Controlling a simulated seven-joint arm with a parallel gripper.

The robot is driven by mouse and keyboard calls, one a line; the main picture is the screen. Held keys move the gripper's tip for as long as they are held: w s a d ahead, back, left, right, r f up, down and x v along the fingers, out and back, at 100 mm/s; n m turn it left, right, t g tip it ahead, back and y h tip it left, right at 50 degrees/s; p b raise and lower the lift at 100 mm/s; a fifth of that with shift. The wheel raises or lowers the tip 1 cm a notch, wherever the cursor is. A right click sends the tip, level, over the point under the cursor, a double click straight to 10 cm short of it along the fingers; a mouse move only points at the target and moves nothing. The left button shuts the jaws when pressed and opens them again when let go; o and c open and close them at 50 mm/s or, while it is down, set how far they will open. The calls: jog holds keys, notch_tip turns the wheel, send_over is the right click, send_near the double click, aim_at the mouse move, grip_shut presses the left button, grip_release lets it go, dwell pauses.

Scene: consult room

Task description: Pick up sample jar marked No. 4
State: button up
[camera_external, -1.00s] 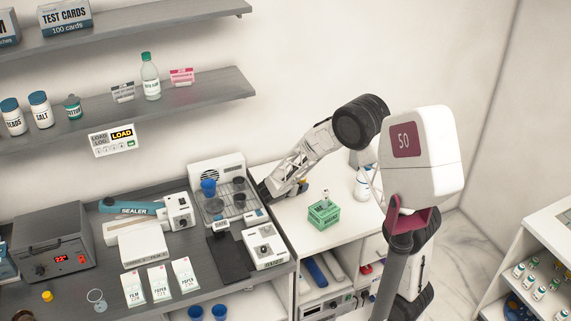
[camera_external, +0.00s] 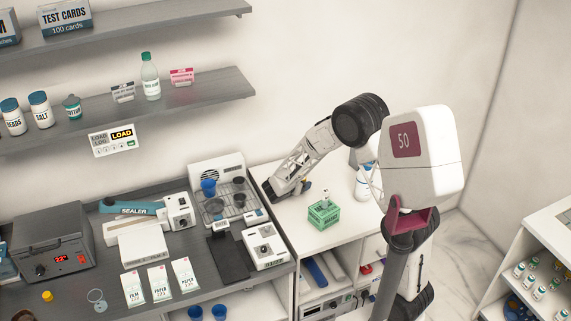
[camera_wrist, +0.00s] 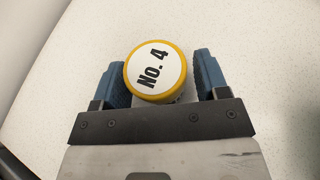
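The sample jar marked No. 4 (camera_wrist: 156,70) shows in the wrist view, with a round white label on a yellow-rimmed lid. It is between the two blue fingers of my gripper (camera_wrist: 162,78). The left finger is very close to the lid's edge, and a narrow gap shows at the right. The fingers are spread around the jar.
A rack with dark cups (camera_external: 238,184) is to the left on the grey bench.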

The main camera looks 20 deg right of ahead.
jog(key=c, duration=0.7)
jog(key=shift+c, duration=0.2)
jog(key=shift+r, duration=5)
